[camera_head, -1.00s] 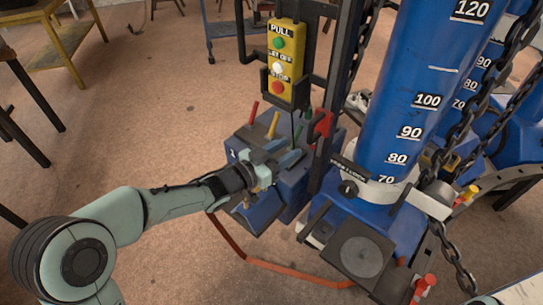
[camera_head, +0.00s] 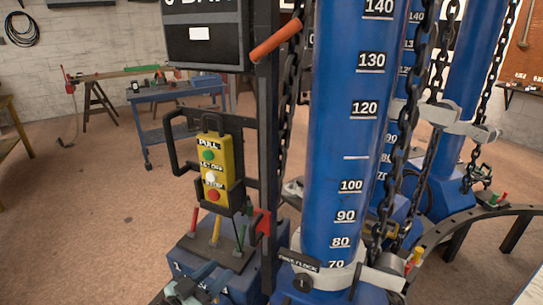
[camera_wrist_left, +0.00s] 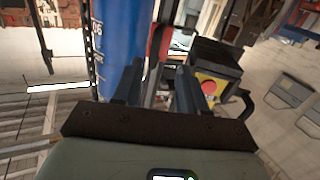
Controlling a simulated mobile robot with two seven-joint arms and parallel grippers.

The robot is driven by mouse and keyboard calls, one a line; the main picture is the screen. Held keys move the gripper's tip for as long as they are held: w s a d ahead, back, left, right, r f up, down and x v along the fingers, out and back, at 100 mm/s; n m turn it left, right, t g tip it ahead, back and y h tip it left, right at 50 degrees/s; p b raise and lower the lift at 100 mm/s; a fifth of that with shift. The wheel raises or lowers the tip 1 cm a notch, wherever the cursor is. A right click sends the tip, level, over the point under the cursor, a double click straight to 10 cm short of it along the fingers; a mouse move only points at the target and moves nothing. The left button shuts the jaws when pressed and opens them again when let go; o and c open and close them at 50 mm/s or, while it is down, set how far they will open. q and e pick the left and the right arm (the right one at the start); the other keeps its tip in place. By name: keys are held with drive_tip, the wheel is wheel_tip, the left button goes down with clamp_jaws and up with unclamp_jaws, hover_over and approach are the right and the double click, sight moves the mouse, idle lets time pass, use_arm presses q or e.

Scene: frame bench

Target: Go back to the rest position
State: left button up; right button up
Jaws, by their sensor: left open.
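My left gripper (camera_head: 203,280) shows only in part at the bottom edge of the head view, in front of the blue base box (camera_head: 178,262) with coloured levers. The rest of that arm is cut off. In the left wrist view, the two dark fingers of my left gripper (camera_wrist_left: 157,88) stand apart, and I see nothing held between them. Beyond them are the blue column (camera_wrist_left: 118,40) and a box with a red button on a yellow plate (camera_wrist_left: 210,87). My right gripper is not in view.
A yellow control box (camera_head: 214,172) with green, white and red buttons hangs above the base. The tall blue numbered column (camera_head: 345,130) and hanging chains (camera_head: 392,190) stand to its right. A blue cart (camera_head: 172,98) stands behind. Floor at left is open.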

use_arm(q)
drive_tip(key=s+f+n+g+y+p, duration=0.2)
drive_tip(key=s+f+n+g+p, duration=0.25)
drive_tip(key=f, duration=0.75)
drive_tip(key=s+f+n+g+y+p, duration=0.3)
drive_tip(key=s+f+p, duration=0.2)
drive_tip(key=f, duration=0.7)
drive_tip(key=s+d+f+g+p, duration=0.1)
drive_tip(key=s+f+g, duration=0.1)
drive_tip(key=s, duration=0.5)
drive_tip(key=s+d+f+n+g+p, duration=0.1)
drive_tip(key=s+d+f+g+p, duration=0.1)
drive_tip(key=s, duration=0.5)
drive_tip(key=s+d+f+n+g+p, duration=0.1)
drive_tip(key=s+g, duration=0.3)
drive_tip(key=s, duration=0.4)
drive_tip(key=shift+d+f+g+p, duration=0.35)
drive_tip(key=shift+d+f+p, duration=0.15)
drive_tip(key=shift+f+p, duration=0.2)
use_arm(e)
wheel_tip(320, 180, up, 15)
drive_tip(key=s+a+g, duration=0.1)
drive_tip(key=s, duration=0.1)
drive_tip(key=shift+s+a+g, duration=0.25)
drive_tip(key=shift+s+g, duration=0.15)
use_arm(q)
drive_tip(key=shift+w+d, duration=0.15)
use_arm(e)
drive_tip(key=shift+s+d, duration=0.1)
